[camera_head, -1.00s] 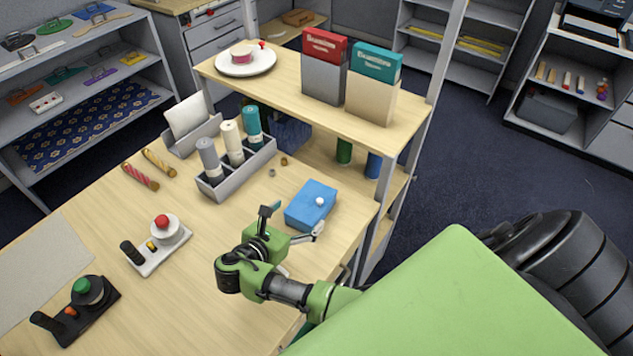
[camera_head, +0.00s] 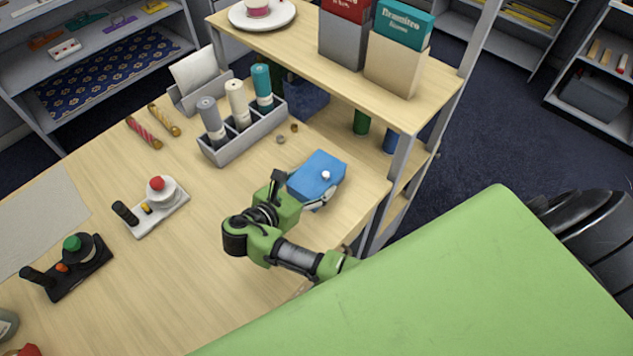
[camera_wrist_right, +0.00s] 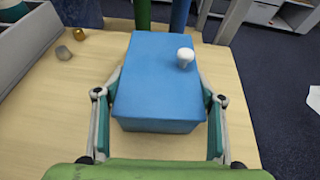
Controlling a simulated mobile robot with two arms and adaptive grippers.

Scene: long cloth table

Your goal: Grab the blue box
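The blue box (camera_head: 317,176) lies on the wooden table near its right edge, with a small white knob on its top. My right gripper (camera_head: 303,200) is at the near side of the box in the head view. In the right wrist view the blue box (camera_wrist_right: 160,80) is between the two spread fingers of my right gripper (camera_wrist_right: 160,92), one along each side. Narrow gaps show beside its near end; contact farther along is unclear. The box rests on the table. My left gripper is not in view.
A grey holder (camera_head: 243,141) with several rolls stands behind and left of the box. Two small nuts lie near it. A raised shelf (camera_head: 440,97) with two cartons is behind the box. A red-button device (camera_head: 160,205) stands left, with clear table between.

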